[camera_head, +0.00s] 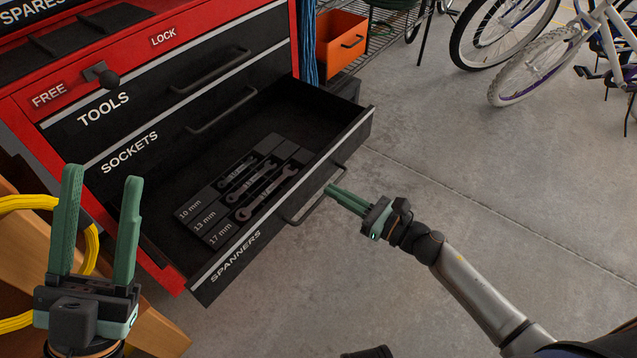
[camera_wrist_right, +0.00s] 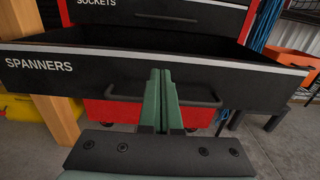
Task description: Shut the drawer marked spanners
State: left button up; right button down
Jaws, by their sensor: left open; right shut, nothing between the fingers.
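The drawer marked spanners (camera_head: 236,258) is pulled out of the red tool chest (camera_head: 62,95). It holds a dark tray with several spanners (camera_head: 262,180) beside size labels. My right gripper (camera_head: 330,188) is shut and empty, with its fingertips at the drawer's bar handle (camera_head: 305,207). In the right wrist view the shut green fingers (camera_wrist_right: 161,75) stand in front of the drawer front (camera_wrist_right: 100,70) near its middle. I cannot tell whether they touch it. My left gripper (camera_head: 102,190) is open and empty, at the left in front of the chest.
The tools drawer (camera_head: 165,90) and sockets drawer (camera_head: 190,125) above are shut. A knob lever (camera_head: 104,76) sits between FREE and LOCK. An orange bin (camera_head: 341,40) and bicycles (camera_head: 540,70) stand behind. A yellow hose (camera_head: 91,250) and wood lie at left.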

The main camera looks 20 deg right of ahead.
aim_at(307, 177)
jog(key=shift+x, duration=2.55)
